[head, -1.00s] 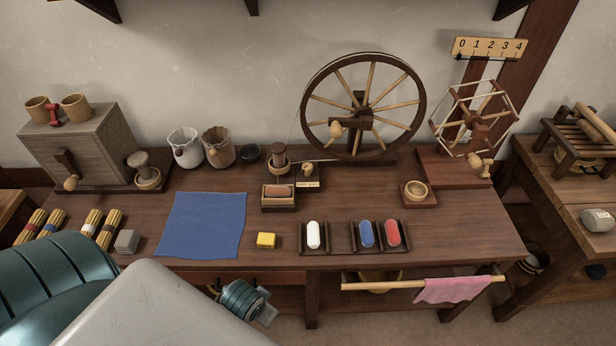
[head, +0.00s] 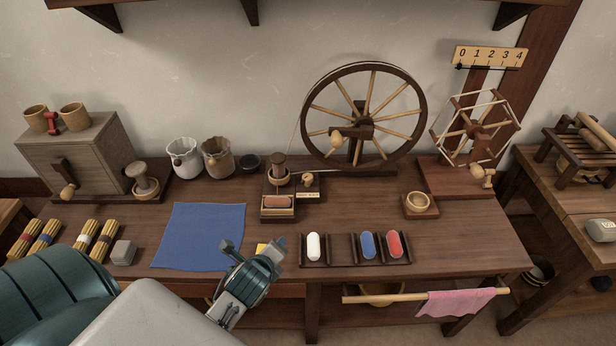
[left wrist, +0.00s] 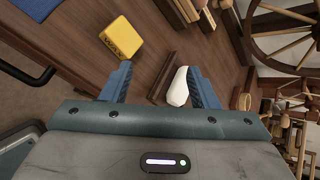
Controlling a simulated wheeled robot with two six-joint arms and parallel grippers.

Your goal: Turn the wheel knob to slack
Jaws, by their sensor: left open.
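The large spinning wheel (head: 364,70) stands at the back of the table. A wooden handle knob (head: 336,136) sits by its hub. A small pale knob (head: 307,179) stands on the dark block left of the wheel's foot, above a small label (head: 308,195) too small to read. My left gripper (head: 254,248) is open and empty over the table's front, at the right edge of the blue cloth, well short of both knobs. In the left wrist view its jaws (left wrist: 160,82) are apart, with the yellow wax block (left wrist: 122,38) and a white roll (left wrist: 178,88) beyond them.
Blue (head: 367,245) and red (head: 394,244) rolls lie in a holder to the right. A spool stand (head: 278,203) stands left of the small knob.

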